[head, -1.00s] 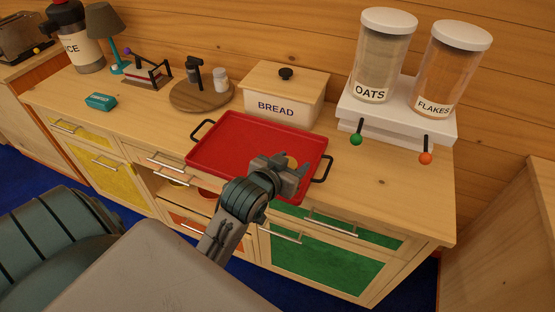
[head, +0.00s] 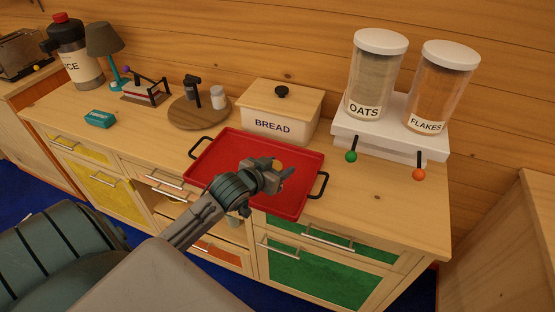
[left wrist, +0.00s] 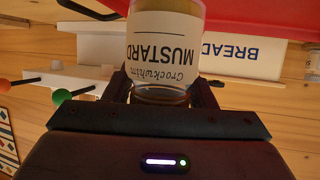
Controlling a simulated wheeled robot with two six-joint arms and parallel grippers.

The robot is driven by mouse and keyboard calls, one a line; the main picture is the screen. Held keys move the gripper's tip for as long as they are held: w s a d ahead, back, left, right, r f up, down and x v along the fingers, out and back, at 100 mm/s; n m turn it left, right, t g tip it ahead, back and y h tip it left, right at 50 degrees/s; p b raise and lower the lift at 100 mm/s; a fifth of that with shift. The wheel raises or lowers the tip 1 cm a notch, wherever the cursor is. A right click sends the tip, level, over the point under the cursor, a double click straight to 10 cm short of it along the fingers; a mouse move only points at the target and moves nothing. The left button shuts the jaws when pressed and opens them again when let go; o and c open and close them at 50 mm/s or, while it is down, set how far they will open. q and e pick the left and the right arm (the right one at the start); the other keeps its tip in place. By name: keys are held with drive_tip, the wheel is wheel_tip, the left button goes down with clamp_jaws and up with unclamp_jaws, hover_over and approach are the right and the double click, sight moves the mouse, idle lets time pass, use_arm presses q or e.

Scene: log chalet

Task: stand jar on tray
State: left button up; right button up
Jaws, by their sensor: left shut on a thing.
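My left gripper (head: 279,178) is shut on a mustard jar (left wrist: 165,48) and is over the right part of the red tray (head: 232,152). The jar has a white label reading MUSTARD and yellow contents. In the left wrist view the picture is upside down, and the jar looks upright, held near its top between the fingers. In the head view only a small yellowish bit of the jar (head: 277,165) shows; the gripper hides the rest. The tray also shows in the left wrist view (left wrist: 260,18). Whether the jar touches the tray cannot be told. My right gripper is not in view.
A bread box (head: 275,112) stands behind the tray. To its left is a round board (head: 188,118) with a grinder and a shaker. Oats (head: 375,80) and flakes (head: 438,90) dispensers stand to the right. The visible tray surface is bare; the countertop right of it is clear.

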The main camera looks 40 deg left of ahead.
use_arm(q)
drive_tip(key=w+a+f+p, duration=0.1)
drive_tip(key=w, duration=0.1)
drive_tip(key=w+a+f, duration=0.1)
drive_tip(key=w, duration=0.1)
drive_tip(key=shift+a+f+p, duration=0.15)
drive_tip(key=shift+f+p, duration=0.2)
drive_tip(key=shift+p, duration=0.05)
drive_tip(key=shift+f, duration=0.6)
drive_tip(key=o, duration=1.2)
drive_tip(key=shift+f, duration=0.1)
drive_tip(key=shift+s, duration=0.1)
